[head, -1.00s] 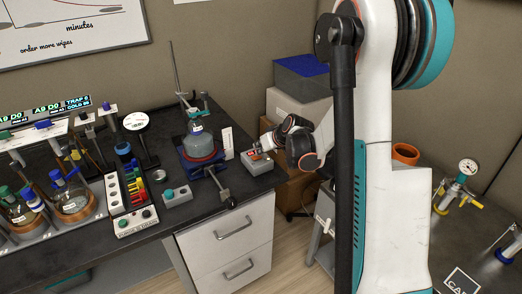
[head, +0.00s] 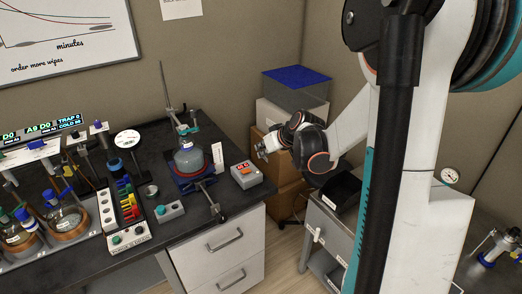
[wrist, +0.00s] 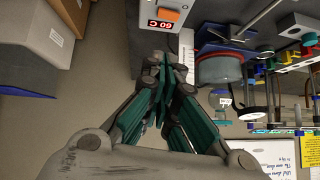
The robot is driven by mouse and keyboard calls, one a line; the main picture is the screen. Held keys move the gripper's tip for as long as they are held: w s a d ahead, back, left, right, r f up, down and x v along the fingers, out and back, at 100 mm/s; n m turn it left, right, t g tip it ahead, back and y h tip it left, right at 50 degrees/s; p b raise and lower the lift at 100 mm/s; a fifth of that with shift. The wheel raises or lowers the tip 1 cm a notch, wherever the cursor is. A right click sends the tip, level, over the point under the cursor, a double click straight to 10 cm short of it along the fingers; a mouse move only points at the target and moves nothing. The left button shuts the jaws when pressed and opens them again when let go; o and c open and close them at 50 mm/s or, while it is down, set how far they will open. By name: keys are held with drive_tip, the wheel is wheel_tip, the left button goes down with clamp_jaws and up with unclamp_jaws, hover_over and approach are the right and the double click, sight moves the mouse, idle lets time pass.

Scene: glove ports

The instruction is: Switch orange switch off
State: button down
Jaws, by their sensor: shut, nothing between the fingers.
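The orange switch (wrist: 169,14) sits on a grey control box (wrist: 147,22), beside a lit red display (wrist: 160,26) that reads 60 C, at the top of the wrist view. In the head view the same box (head: 248,179) stands at the right front corner of the dark bench. The switch is too small there to tell its position. My gripper (head: 261,152) is off the bench's right side, a little to the right of the box and apart from it. In the wrist view its fingers (wrist: 160,58) are closed together and empty, below the box.
A flask (head: 188,157) on a blue jack stands left of the box, with a white upright card (head: 218,157) between. Stacked boxes (head: 290,105) stand behind my gripper. A grey cart (head: 330,228) is at right.

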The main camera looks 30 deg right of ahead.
drive_tip(key=b, duration=0.1)
drive_tip(key=a+b, duration=0.1)
drive_tip(key=b, duration=0.1)
drive_tip(key=shift+w+a+r, duration=0.1)
drive_tip(key=shift+w+r, duration=0.1)
drive_tip(key=shift+r, duration=0.1)
drive_tip(key=shift+w, duration=0.1)
drive_tip(key=b, duration=0.3)
hover_over(246, 172)
drive_tip(key=f, duration=0.7)
drive_tip(key=shift+w+d+f, duration=0.1)
drive_tip(key=shift+d+f, duration=0.05)
drive_tip(key=shift+d, duration=0.15)
wheel_tip(246, 172, down, 2)
drive_tip(key=shift+a+f+b, duration=0.15)
drive_tip(key=shift+b, duration=0.55)
drive_tip(key=shift+a+f, duration=0.1)
drive_tip(key=shift+f, duration=0.6)
